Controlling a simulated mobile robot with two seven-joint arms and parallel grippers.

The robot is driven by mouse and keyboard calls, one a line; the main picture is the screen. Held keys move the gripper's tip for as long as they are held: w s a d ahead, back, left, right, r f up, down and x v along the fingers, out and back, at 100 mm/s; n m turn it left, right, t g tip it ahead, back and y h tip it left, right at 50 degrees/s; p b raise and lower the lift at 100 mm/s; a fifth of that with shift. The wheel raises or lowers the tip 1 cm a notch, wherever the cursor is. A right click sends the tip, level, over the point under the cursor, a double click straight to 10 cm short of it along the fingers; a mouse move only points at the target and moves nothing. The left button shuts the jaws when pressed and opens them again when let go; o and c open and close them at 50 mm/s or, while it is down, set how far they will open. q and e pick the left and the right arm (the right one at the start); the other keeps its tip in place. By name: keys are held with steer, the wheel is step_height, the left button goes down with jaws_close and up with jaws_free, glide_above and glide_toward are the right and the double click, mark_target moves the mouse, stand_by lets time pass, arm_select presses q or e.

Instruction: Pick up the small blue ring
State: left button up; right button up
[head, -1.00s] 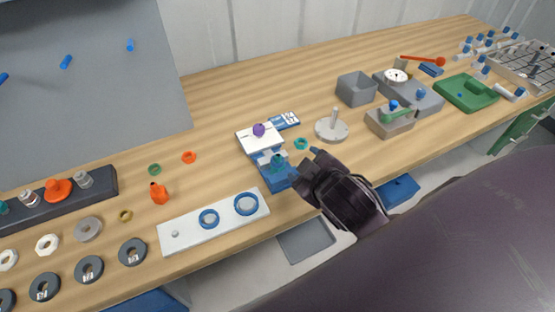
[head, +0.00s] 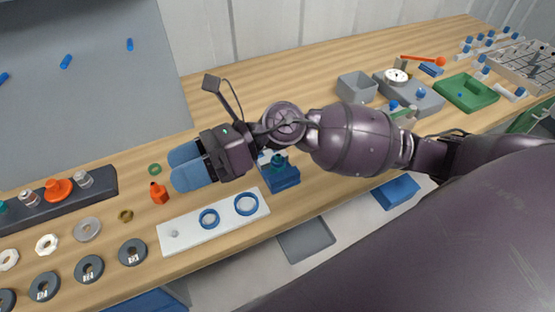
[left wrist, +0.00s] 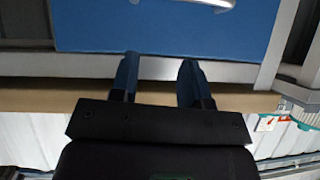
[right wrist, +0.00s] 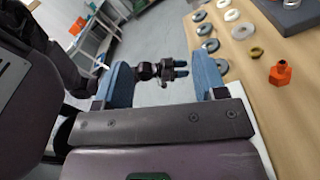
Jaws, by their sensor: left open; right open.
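The small blue ring (head: 209,219) lies on the white board (head: 190,232) near the bench's front edge. A larger blue ring (head: 246,204) lies to its right on the same board. My right gripper (head: 183,168) is open and empty, above the bench to the upper left of the small ring. In the right wrist view the fingers of my right gripper (right wrist: 162,78) stand wide apart, with neither blue ring seen between them. My left gripper (left wrist: 158,78) is open and empty in its wrist view, in front of a blue panel; the head view does not show it.
Several dark washers (head: 132,252) lie left of the board. A blue stand (head: 282,178) is behind the board's right end, partly hidden by my right arm. A grey panel (head: 90,90) rises at the back left.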

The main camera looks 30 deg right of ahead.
step_height(320, 180, down, 4)
steer(key=d+n+g+h, duration=0.2)
steer(key=d+n+h, duration=0.1)
steer(key=n+h, duration=0.15)
steer(key=n+t+h, duration=0.2)
steer(key=n+h, duration=0.2)
steer(key=h, duration=0.9)
glide_toward(279, 155)
steer(key=shift+w+a+f, duration=0.1)
steer(key=shift+w+a, duration=0.15)
steer(key=shift+w, duration=0.05)
step_height(279, 155, down, 5)
steer(key=shift+f, duration=0.1)
steer(key=shift+d+f, duration=0.15)
steer(key=shift+f, duration=1.1)
steer(key=shift+d+f, duration=0.2)
steer(key=shift+f, duration=1.1)
steer(key=shift+c, duration=0.5)
steer(key=c, duration=0.9)
